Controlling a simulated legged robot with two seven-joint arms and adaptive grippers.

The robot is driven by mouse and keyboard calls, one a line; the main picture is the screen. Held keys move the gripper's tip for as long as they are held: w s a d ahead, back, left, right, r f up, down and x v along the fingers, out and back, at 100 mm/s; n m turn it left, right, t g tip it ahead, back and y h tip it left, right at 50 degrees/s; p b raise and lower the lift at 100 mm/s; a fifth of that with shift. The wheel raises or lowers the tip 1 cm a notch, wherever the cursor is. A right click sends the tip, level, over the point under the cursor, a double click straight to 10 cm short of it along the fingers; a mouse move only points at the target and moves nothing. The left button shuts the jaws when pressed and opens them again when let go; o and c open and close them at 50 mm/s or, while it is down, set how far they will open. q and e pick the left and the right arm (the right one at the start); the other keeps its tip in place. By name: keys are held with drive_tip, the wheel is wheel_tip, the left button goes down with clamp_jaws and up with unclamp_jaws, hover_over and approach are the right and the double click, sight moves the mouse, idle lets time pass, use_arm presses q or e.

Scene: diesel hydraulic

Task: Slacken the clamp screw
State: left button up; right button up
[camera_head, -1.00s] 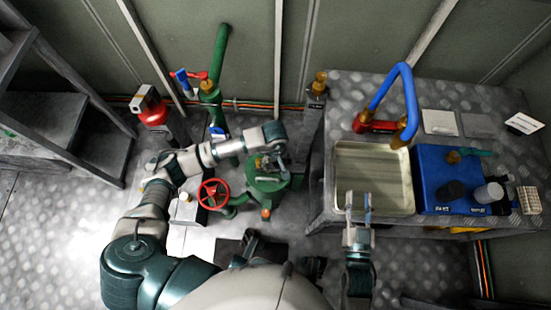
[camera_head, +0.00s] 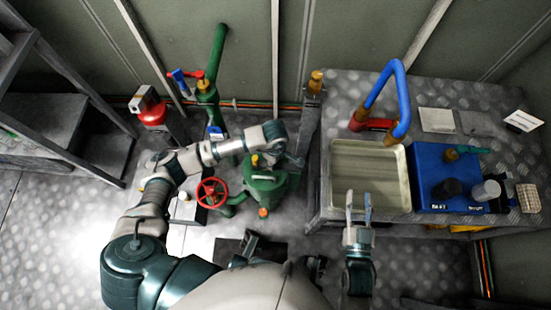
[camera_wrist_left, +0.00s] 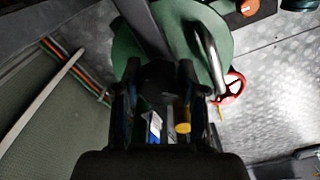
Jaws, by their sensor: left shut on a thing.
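The clamp screw is mostly hidden by the jaws. My right gripper (camera_head: 359,208) is open and empty at the tray's front edge.
A red handwheel (camera_head: 212,192) sits left of the vessel. On the bench are a metal tray (camera_head: 340,213), a blue hose (camera_head: 402,90) and a blue box (camera_head: 428,163). A green pipe (camera_head: 218,55) rises behind. Shelving stands far left.

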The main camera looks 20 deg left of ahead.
use_arm(q)
drive_tip(key=n, duration=0.3)
drive_tip(key=shift+d+n, duration=0.1)
drive_tip(key=shift+n, duration=0.3)
drive_tip(key=n, duration=0.3)
drive_tip(key=shift+s+n, duration=0.1)
drive_tip(key=shift+n, duration=0.3)
drive_tip(key=n, duration=0.4)
drive_tip(key=o, duration=1)
